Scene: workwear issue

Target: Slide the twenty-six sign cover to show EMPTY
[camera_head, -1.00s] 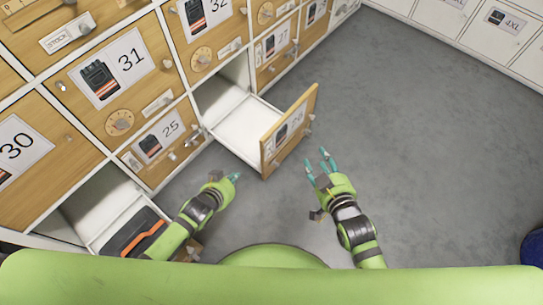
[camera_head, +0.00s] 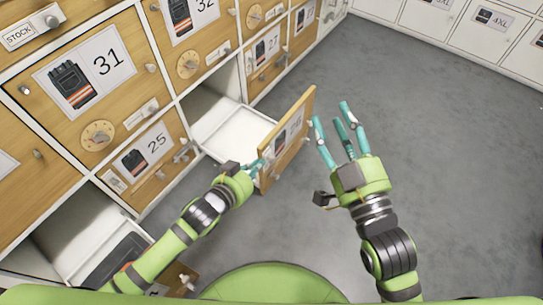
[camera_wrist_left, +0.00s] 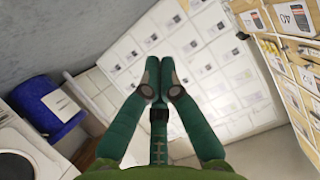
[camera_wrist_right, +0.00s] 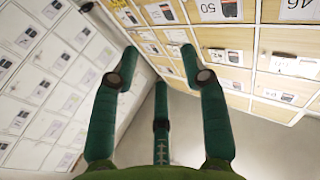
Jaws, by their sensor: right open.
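The drawer (camera_head: 240,117) numbered 26 is pulled open, showing an empty white inside. Its wooden front (camera_head: 299,105) faces right and away, so its number card (camera_head: 289,130) shows at a steep slant. I cannot make out its sign cover or any word on it. My left gripper (camera_head: 259,164) is at the near lower edge of that front; I cannot tell if it touches. In the left wrist view its fingers (camera_wrist_left: 160,68) are together with nothing between them. My right gripper (camera_head: 333,122) is open and empty, to the right of the front, in the air.
Closed cabinets 25 (camera_head: 150,155) and 31 (camera_head: 85,75) stand left of the open drawer. Another open drawer at bottom left holds a dark item (camera_head: 118,262). A sign reading STOCK (camera_head: 18,36) is at top left. The grey floor (camera_head: 430,130) to the right is clear.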

